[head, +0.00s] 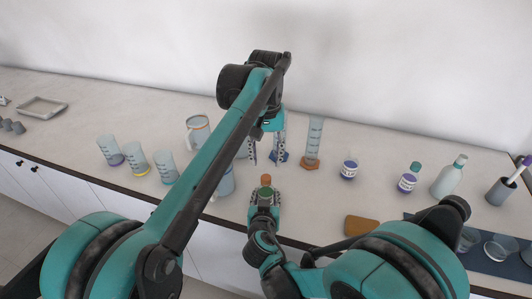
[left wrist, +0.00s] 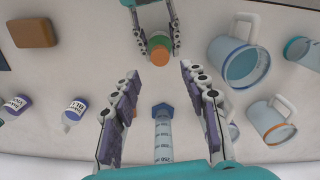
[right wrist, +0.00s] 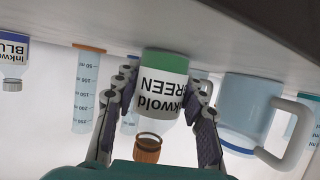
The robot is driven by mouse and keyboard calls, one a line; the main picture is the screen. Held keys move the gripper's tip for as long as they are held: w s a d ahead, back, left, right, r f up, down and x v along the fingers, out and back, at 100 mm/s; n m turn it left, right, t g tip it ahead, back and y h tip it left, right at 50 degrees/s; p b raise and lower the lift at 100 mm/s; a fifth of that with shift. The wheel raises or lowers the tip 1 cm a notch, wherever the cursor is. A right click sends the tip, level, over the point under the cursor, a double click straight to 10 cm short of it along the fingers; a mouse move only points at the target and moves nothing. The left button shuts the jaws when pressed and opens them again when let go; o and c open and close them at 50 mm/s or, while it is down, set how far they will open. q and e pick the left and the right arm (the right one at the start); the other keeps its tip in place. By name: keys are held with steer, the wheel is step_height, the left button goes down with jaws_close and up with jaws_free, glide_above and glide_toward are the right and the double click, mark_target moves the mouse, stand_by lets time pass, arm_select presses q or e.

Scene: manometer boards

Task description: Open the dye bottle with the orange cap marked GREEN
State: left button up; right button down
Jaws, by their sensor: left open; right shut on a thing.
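The dye bottle marked GREEN (right wrist: 163,88), with its orange cap (right wrist: 147,148), is between the fingers of my right gripper (right wrist: 160,115), which is shut on its body. In the head view the orange cap (head: 266,179) points up above my right gripper (head: 264,197), near the counter's front edge. The cap (left wrist: 159,54) also shows in the left wrist view. My left gripper (head: 266,150) is open and empty, fingers pointing down, behind the bottle. In the left wrist view the open fingers (left wrist: 160,110) are apart from the cap. I cannot tell if the bottle's base touches the counter.
A graduated cylinder (head: 315,142) stands right of my left gripper. A jug (head: 197,133) and several beakers (head: 136,158) stand to the left. To the right are other bottles (head: 348,168), a brown block (head: 361,226) and a dark mat (head: 490,262).

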mark_target(266, 177)
arm_select(q)
steer(key=m, duration=0.7)
steer(key=shift+r, duration=0.4)
steer(key=shift+f, duration=0.15)
steer(key=shift+m, duration=0.3)
step_height(266, 177, down, 8)
steer(key=shift+r, duration=0.2)
jaws_close()
steer(key=shift+r, duration=0.25)
steer(key=shift+r, duration=0.85)
